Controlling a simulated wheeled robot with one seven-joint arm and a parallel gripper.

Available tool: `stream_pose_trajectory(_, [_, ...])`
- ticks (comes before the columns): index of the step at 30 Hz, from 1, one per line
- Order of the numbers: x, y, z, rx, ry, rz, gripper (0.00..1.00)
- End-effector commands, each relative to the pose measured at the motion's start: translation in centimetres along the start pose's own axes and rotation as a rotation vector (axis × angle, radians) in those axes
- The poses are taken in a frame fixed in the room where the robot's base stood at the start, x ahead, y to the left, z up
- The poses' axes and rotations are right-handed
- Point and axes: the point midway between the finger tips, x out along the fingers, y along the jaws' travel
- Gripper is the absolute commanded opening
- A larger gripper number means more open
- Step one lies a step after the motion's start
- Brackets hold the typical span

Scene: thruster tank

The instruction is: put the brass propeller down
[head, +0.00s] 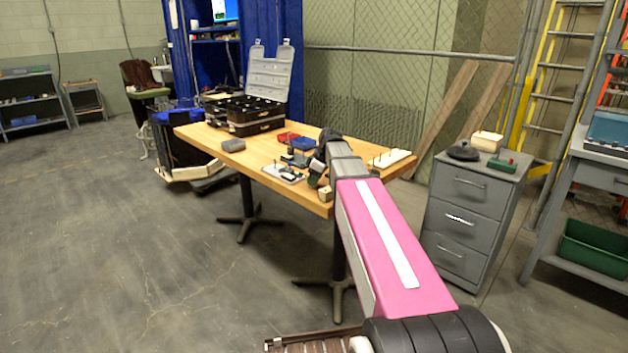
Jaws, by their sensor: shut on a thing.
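My arm reaches from the bottom right over the wooden table (232,163). My gripper (316,181) is small and dark, low over the table's near right part, and partly hidden by my own arm. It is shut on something. I cannot make out the brass propeller clearly; what is between the jaws is too small and too covered to tell its shape. A small tan block (325,194) shows just below the gripper, near the table's front edge. A grey tray (272,171) with small dark and light parts lies just left of the gripper.
A red box (288,138) and a blue box (304,144) lie behind the tray. An open black case (250,126) and a grey block (233,145) are farther left. A pale pegged board (391,158) is at right. Bare tabletop shows at front left. A grey drawer cabinet (470,205) stands right.

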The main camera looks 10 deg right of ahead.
Motion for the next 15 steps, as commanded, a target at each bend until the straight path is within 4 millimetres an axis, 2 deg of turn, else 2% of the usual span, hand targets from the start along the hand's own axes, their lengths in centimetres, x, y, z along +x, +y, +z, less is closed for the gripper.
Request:
stream_pose_trajectory(2, [0.18,-0.01,0.07,0.000,0.000,0.000,0.00])
stream_pose_trajectory(3, [0.24,0.00,0.09,0.000,0.000,0.000,0.25])
stream_pose_trajectory(5, [0.21,0.00,0.08,0.000,0.000,0.000,0.45])
stream_pose_trajectory(6, [0.20,0.00,0.08,0.000,0.000,0.000,0.47])
stream_pose_trajectory(15, [0.04,0.01,0.01,0.000,0.000,0.000,0.47])
